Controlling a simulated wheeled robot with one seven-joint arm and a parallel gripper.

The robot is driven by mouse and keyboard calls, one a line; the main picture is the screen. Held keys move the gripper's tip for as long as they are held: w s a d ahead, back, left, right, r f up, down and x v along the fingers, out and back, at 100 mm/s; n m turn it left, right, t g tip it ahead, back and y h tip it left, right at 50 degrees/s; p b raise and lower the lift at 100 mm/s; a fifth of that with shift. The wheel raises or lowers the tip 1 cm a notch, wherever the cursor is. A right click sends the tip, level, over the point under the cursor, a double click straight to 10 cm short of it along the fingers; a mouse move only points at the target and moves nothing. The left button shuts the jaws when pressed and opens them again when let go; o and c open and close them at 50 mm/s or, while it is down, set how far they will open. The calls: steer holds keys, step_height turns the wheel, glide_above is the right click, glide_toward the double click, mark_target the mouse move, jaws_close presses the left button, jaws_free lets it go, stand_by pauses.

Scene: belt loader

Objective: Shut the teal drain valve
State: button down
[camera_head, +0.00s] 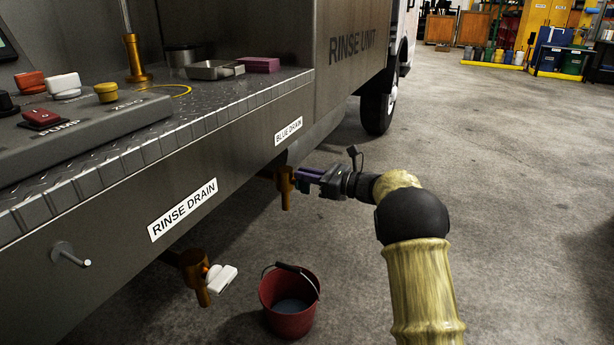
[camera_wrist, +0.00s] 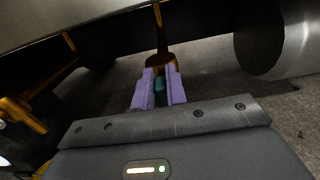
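The teal drain valve handle (camera_wrist: 159,85) shows between my gripper's two purple fingers (camera_wrist: 160,88) in the wrist view, with little or no gap on either side. The valve's brass-coloured body (camera_head: 285,187) hangs under the unit's edge below the "BLUE DRAIN" label (camera_head: 289,131). In the head view my gripper (camera_head: 308,175) reaches it from the right, fingers pointing left at the valve. The teal handle is hidden there by the fingers. The fingers are close together and appear closed on the handle. The handle's exact angle is hard to make out.
A second brass valve with a white handle (camera_head: 221,279) hangs below the "RINSE DRAIN" label (camera_head: 183,209). A red bucket (camera_head: 279,315) stands on the floor near it. The steel panel (camera_head: 235,150) is close above my gripper. The floor to the right is clear.

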steer(key=shift+f+m, duration=0.25)
steer(key=shift+m, duration=0.05)
steer(key=shift+w+d+f+m+p, duration=0.1)
steer(key=shift+w+f+m+p, duration=0.35)
steer(key=shift+m+p, duration=2.3)
steer(key=shift+w+d+f+m+p, duration=0.15)
steer(key=shift+w+f+m+p, duration=0.3)
steer(key=shift+m+p, duration=2.25)
steer(key=shift+w+d+f+m+p, duration=0.1)
steer(key=shift+w+f+m+p, duration=0.35)
steer(key=shift+m+p, duration=2.25)
steer(key=shift+s+f+m+b, duration=0.2)
steer(key=shift+s+m+b, duration=0.05)
steer(key=shift+m+b, duration=0.35)
steer(key=c, duration=1.4)
jaws_free()
steer(key=shift+a, duration=0.1)
steer(key=shift+c, duration=0.2)
steer(key=shift+r, duration=0.2)
steer(key=shift+d, duration=0.2)
steer(key=p+v, duration=0.4)
steer(key=v, duration=1.3)
